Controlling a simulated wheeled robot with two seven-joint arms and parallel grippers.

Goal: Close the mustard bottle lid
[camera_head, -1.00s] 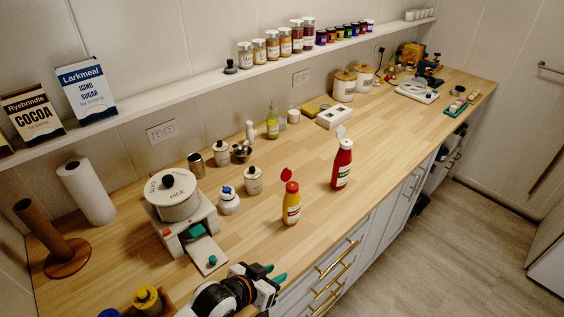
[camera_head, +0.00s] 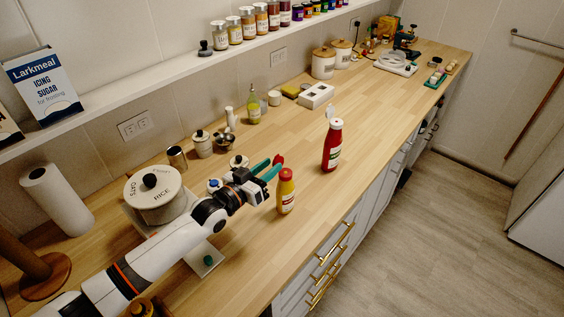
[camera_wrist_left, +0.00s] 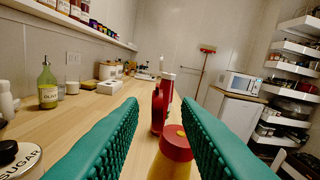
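The mustard bottle (camera_head: 286,197) is yellow with a red top and stands upright on the wooden counter. Its red flip lid (camera_head: 278,160) stands open above the top, on the left side. My left gripper (camera_head: 268,170) is open, with its teal fingers close beside the lid and above the bottle's left side. In the left wrist view, the bottle's red top (camera_wrist_left: 174,143) is low between the fingers, and the raised lid (camera_wrist_left: 157,110) shows between the fingertips. I cannot tell whether a finger touches it. My right gripper is not in view.
A red ketchup bottle (camera_head: 332,148) with its white lid raised stands behind the mustard bottle. The counter's front edge is close on the right.

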